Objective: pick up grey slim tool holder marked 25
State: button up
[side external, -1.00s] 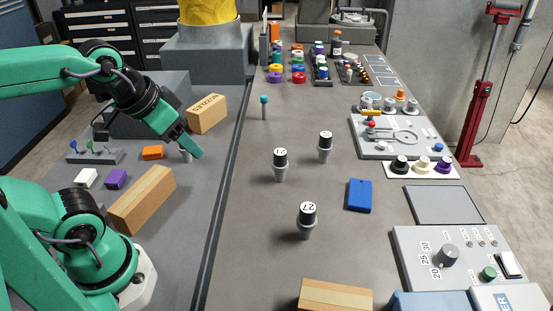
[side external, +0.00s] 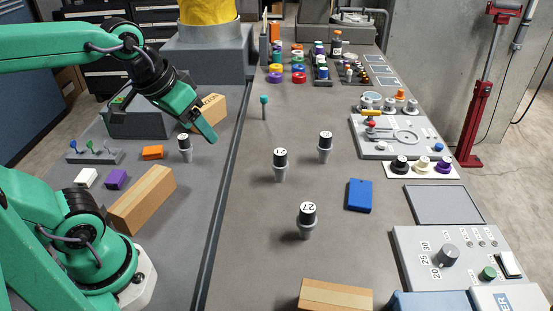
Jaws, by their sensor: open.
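Several slim grey tool holders with black tops and white number labels stand upright. One (side external: 185,149) is on the left bench beside the orange block; its number is too small to read. Another (side external: 307,222) at the front reads 27. Two more stand on the right bench, one near the middle (side external: 280,166) and one behind it to the right (side external: 325,148); I cannot read their labels surely, so I cannot tell which is 25. My green gripper (side external: 209,135) is open and empty, above and right of the left-bench holder, in front of the wooden MUZZLES block.
The wooden MUZZLES block (side external: 211,107), an orange block (side external: 153,152), a purple block (side external: 116,179) and a long wooden block (side external: 143,199) lie on the left bench. A teal-topped pin (side external: 264,107) and blue box (side external: 360,196) stand right of the dark seam.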

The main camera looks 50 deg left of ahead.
jog(key=w+r+n+g, duration=0.1)
jog(key=w+r+n, duration=0.1)
jog(key=w, duration=0.6)
jog(key=n+g, duration=0.3)
jog(key=n, duration=0.2)
send_near(326, 134)
jog(key=s+a+r, duration=0.1)
jog(key=s+a, duration=0.1)
jog(key=s, duration=0.4)
jog(key=w+f+n, duration=0.1)
jog(key=w+f, duration=0.1)
jog(key=w+d+f, duration=0.1)
jog(key=w+f, duration=0.1)
jog(key=f, duration=0.1)
jog(key=w+f+n+g, duration=0.1)
jog(key=w+f, duration=0.1)
jog(key=shift+w+d+f+n, duration=0.2)
jog(key=shift+d+n, duration=0.1)
jog(key=shift+d, duration=0.1)
jog(key=shift+w+d+f, duration=0.1)
jog(key=shift+w+f, duration=0.15)
jog(key=shift+f, duration=0.3)
jog(key=shift+f, duration=0.1)
jog(key=shift+f, duration=1.2)
jog(key=shift+f, duration=0.1)
